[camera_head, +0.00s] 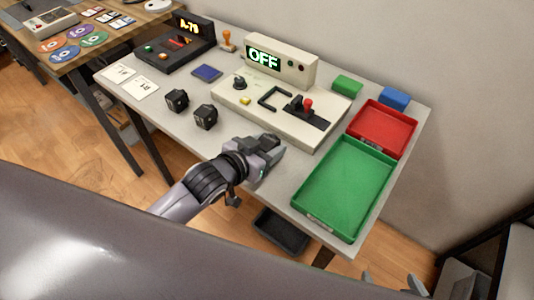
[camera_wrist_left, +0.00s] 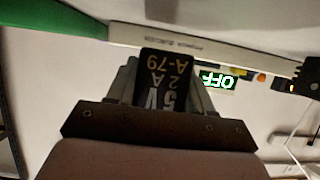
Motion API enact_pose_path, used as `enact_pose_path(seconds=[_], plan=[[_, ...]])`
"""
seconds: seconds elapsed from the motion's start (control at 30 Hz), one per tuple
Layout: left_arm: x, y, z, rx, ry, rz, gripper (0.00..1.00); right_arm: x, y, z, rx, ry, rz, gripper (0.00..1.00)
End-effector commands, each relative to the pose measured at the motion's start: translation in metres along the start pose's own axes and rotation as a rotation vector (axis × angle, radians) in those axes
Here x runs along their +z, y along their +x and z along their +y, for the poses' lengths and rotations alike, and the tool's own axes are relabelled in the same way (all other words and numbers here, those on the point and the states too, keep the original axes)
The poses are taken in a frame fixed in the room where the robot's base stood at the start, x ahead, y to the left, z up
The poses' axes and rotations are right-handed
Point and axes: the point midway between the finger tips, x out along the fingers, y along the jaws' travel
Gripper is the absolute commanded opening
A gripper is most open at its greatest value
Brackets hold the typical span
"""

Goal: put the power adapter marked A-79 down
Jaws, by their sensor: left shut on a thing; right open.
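The power adapter marked A-79 (camera_wrist_left: 166,78) is a black block with "5V 2A A-79" printed on it. It sits between the fingers of my left gripper (camera_wrist_left: 165,92), which is shut on it. In the head view my left gripper (camera_head: 270,147) is over the front part of the table, left of the green tray (camera_head: 343,190); the adapter cannot be made out there. My right gripper (camera_head: 392,283) shows only its fingertips at the bottom edge, apart and empty. A black device (camera_head: 176,47) at the back left has a display reading A-79.
Two black adapters (camera_head: 177,101) (camera_head: 205,117) stand on the table (camera_head: 185,130). A beige console (camera_head: 282,110) with an OFF display (camera_head: 264,59) lies behind my left gripper. A red tray (camera_head: 382,128) adjoins the green one; both look empty. A dark bin (camera_head: 281,231) is below.

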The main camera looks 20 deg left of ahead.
Motion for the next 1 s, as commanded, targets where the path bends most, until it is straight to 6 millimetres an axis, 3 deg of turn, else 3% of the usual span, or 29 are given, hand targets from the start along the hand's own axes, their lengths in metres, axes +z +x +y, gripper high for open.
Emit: enact_pose_path(seconds=[0.17,0.57,0.6,0.67,1.0], plan=[[0.024,0.01,0.0,0.0,0.0,0.0,0.15,0.005,0.003,0.0,0.0,0.0,0.0,1.0],[0.029,0.012,0.0,0.0,0.0,0.001,0.15,0.005,0.004,0.0,0.0,0.0,0.0,1.0],[0.03,0.012,0.0,-0.001,0.0,-0.001,0.54,0.005,0.004,0.0,0.0,0.0,0.0,1.0],[0.029,0.012,0.0,-0.001,0.0,-0.001,0.74,0.005,0.004,0.0,0.0,0.0,0.0,1.0],[0.027,0.011,0.0,-0.001,0.0,-0.001,0.77,0.004,0.003,0.0,0.0,0.0,0.0,1.0]])
